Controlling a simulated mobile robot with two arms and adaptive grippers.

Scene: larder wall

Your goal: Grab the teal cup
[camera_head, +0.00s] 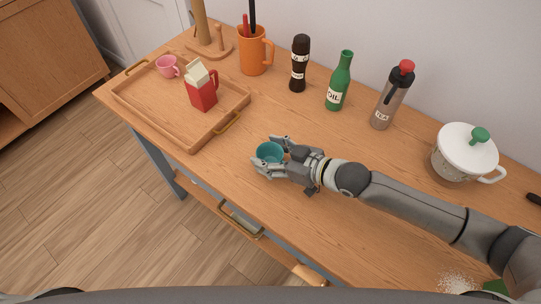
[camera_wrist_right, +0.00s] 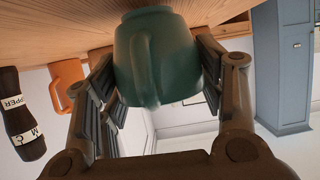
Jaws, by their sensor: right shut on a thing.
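The teal cup (camera_head: 269,152) is near the front edge of the wooden counter, between the fingers of my right gripper (camera_head: 271,157). The right gripper is shut on the cup, with a finger on either side of it. In the right wrist view the cup (camera_wrist_right: 156,58) fills the space between the fingers, and its handle faces the camera. I cannot tell whether the cup's base touches the counter. My left gripper is not in view.
A wooden tray (camera_head: 187,134) at the left holds a red carton (camera_head: 202,92) and a pink cup (camera_head: 167,67). An orange mug (camera_head: 252,52), pepper mill (camera_head: 299,66), green oil bottle (camera_head: 339,82), tea bottle (camera_head: 391,97) and lidded pot (camera_head: 451,165) stand along the back.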

